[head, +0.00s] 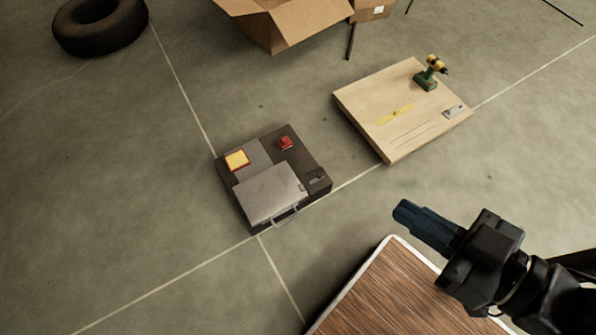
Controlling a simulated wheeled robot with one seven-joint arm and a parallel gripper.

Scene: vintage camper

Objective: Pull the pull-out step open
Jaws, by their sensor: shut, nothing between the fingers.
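A low dark unit (318,180) stands on the concrete floor at the centre left. A light grey panel (268,192) lies on its top near side, with a metal bar handle (285,216) along its near edge. This handled panel looks like the pull-out step, but I cannot tell for certain. My gripper (404,212) is at the right, its dark blue fingers shut together and empty, pointing left toward the unit. It is well apart from the handle, to its right, and seems higher than the floor.
A brown wood-grain top with a white edge (392,290) is below my gripper. A pale wooden board (390,100) with a green and yellow drill (428,75) lies behind. An open cardboard box (290,22) and a tyre (98,24) are at the back. Floor left is clear.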

